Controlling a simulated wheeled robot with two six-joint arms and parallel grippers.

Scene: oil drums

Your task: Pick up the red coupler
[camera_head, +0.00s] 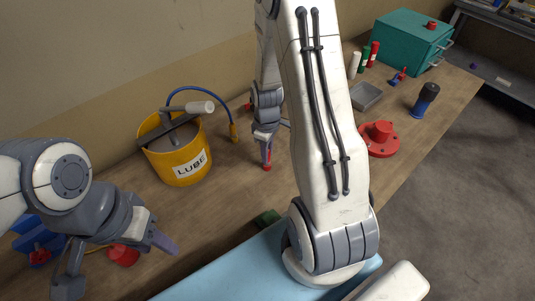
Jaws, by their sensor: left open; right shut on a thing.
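My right gripper (266,155) is in the middle of the view, to the right of the yellow bucket, pointing down. It is shut on a small red piece, which looks like the red coupler (267,167); the fingers hide most of it. It is low over the wooden bench, and I cannot tell if the piece touches the top. My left gripper (115,264) is open at the lower left. A red round part (124,255) shows between or behind its fingers, and I cannot tell if they touch it.
A yellow LUBE bucket (176,150) with a blue hose stands at the back of the bench (225,180). A red flange (380,139), blue bottle (424,101), grey tray (366,96) and teal toolbox (404,40) are to the right. Blue bins (30,240) are at the left.

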